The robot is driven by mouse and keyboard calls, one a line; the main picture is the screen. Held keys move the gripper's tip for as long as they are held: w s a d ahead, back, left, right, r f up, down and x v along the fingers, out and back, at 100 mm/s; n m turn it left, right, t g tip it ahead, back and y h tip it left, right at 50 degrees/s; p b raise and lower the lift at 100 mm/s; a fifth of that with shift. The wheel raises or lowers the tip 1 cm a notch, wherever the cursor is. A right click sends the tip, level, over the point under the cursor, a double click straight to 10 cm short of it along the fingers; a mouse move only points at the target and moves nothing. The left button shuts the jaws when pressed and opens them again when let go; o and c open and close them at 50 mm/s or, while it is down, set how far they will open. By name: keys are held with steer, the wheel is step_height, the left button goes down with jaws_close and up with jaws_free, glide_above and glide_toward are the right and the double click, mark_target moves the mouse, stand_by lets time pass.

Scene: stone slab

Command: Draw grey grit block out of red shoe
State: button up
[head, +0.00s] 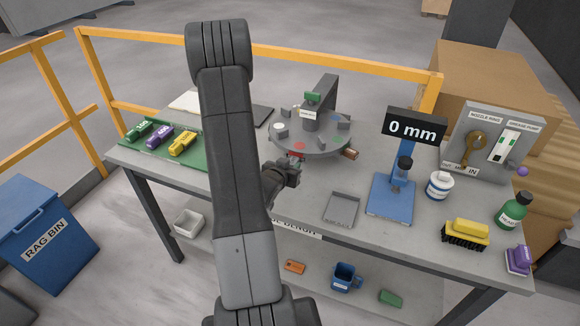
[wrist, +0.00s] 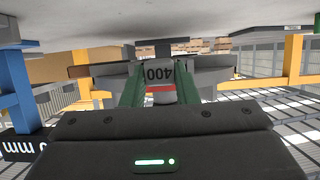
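My gripper (head: 291,176) is at the front rim of the round turntable in the head view. The red shoe (head: 297,155) shows as a small red patch just beyond it, mostly hidden by my gripper and arm. In the wrist view, which looks upside down, the grey grit block (wrist: 160,75) bears an inverted "400" and a red band shows beside it. My green-sided fingers (wrist: 160,92) lie along both its sides with no clear gap, so my gripper looks shut on it. I cannot tell how deep the block sits in the shoe.
The turntable (head: 308,138) has a central post. A grey tray (head: 341,209) and a blue gauge (head: 391,196) reading "0 mm" stand to the right. A green tray (head: 160,151) with several blocks is at the left. A yellow brush (head: 466,233) and green bottle (head: 512,211) stand far right.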

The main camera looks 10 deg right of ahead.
jaws_close()
steer(key=shift+s+a, duration=0.1)
steer(key=shift+s, duration=0.05)
steer(key=shift+s+a+b, duration=0.5)
steer(key=shift+s, duration=0.25)
steer(key=shift+s+a+b, duration=0.45)
steer(key=shift+s, duration=0.25)
steer(key=o, duration=0.8)
jaws_free()
steer(key=shift+c, duration=0.2)
